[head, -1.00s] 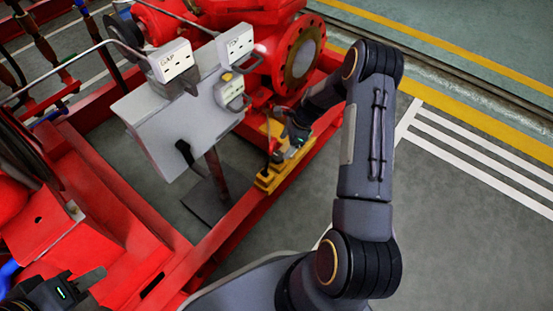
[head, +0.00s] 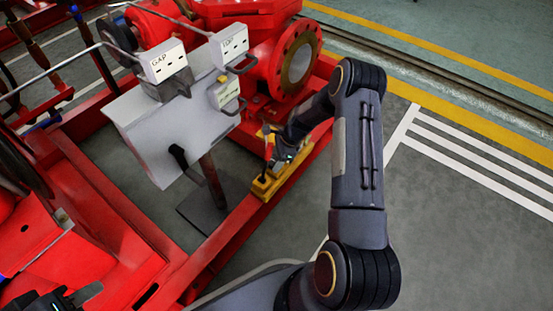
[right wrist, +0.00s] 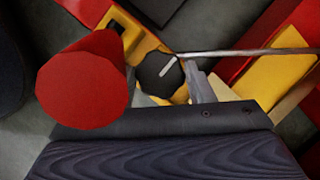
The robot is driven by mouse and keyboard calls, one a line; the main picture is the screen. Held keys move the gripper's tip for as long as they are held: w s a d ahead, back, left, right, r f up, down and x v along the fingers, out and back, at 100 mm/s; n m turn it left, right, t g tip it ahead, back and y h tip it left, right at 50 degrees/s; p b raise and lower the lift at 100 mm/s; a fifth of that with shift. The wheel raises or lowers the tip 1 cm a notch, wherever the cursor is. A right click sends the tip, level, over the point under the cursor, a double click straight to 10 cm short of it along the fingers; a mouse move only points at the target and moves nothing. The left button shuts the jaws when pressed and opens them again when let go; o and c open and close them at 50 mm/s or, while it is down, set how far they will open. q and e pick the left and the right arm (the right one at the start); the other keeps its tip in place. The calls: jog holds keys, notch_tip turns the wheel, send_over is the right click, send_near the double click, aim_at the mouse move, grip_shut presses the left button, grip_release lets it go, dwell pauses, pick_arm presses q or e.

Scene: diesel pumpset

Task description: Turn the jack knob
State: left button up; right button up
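The yellow jack (head: 268,185) stands at the red frame rail, right of the grey panel. In the right wrist view, its round black knob (right wrist: 160,73) carries a pale line mark. My right gripper (head: 284,158) is at the jack, and its dark body fills the bottom of the wrist view. A grey finger shows close on the right side of the knob. The other finger is not clear, so I cannot tell whether they touch or grip it. My left gripper (head: 72,298) is at the lower left edge, partly cut off, away from the jack.
A red cylinder (right wrist: 85,82) stands close left of the knob, and a thin metal rod (right wrist: 245,52) runs right from near it. The grey panel (head: 165,135) with label boxes and the red flanged pump (head: 290,60) are near the jack. The floor at right is open.

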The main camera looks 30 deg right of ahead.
jog(key=shift+c, duration=1.2)
jog(key=shift+n, duration=0.3)
jog(key=n+g, duration=0.2)
jog(key=n, duration=0.2)
jog(key=shift+w, duration=0.15)
jog(key=n+g, duration=0.1)
jog(key=n, duration=0.3)
jog(key=shift+w+f+b, duration=0.1)
jog(key=shift+b, duration=0.25)
jog(key=n, duration=0.2)
jog(key=n+g, duration=0.1)
jog(key=shift+w+n+g+h+b, duration=0.1)
jog(key=shift+n+g+h+b, duration=0.2)
jog(key=shift+n+h, duration=0.1)
jog(key=n, duration=0.2)
jog(key=n+g+h, duration=0.1)
jog(key=n, duration=0.2)
jog(key=shift+w+a+h+b, duration=0.1)
jog(key=shift+h+b, duration=0.2)
jog(key=n+h, duration=0.1)
jog(key=n, duration=0.2)
jog(key=n+h, duration=0.1)
jog(key=n, duration=0.2)
jog(key=shift+a+g, duration=0.15)
jog(key=shift+g, duration=0.15)
